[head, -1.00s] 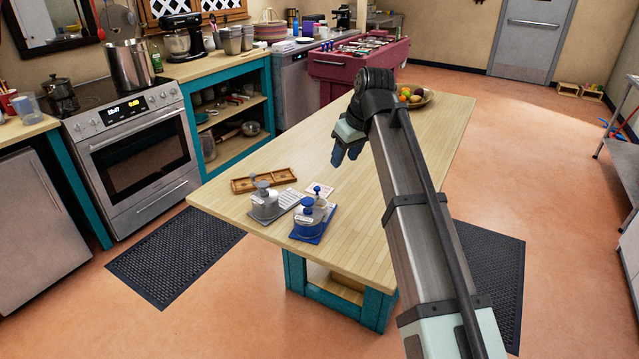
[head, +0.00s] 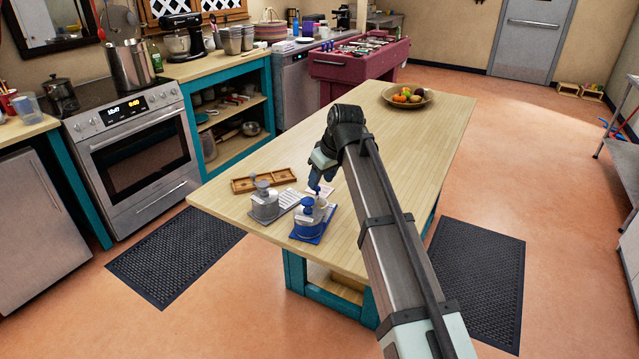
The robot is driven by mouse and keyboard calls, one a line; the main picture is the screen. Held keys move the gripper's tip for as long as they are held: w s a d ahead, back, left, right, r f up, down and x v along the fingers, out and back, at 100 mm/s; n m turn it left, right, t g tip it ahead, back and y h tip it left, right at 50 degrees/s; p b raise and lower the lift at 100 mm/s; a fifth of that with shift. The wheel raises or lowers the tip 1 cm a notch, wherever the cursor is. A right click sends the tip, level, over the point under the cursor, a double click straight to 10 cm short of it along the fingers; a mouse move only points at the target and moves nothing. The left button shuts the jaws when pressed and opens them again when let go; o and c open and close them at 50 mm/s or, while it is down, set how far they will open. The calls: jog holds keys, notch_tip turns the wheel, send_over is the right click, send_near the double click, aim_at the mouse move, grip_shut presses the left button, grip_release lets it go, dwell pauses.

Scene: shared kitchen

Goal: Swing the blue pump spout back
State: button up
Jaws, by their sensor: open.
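A dispenser with a blue pump (head: 307,202) stands on a blue mat (head: 316,238) near the front of the wooden island table. Its body is pale and blue, and the blue pump head is at its top. My gripper (head: 316,187) is just above and behind the blue pump, pointing down. Its fingers are small and dark here; they overlap the pump area in the picture, and I cannot tell whether they touch it. A second dispenser with a grey pump (head: 264,204) stands to the left on a grey mat.
A wooden tray (head: 262,180) lies behind the dispensers, with a white card near it. A fruit bowl (head: 424,101) stands at the table's far end. The table (head: 410,150) is clear between the bowl and my arm.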

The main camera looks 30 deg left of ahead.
jog(key=shift+x, duration=1.3)
jog(key=shift+c, duration=0.4)
grip_shut()
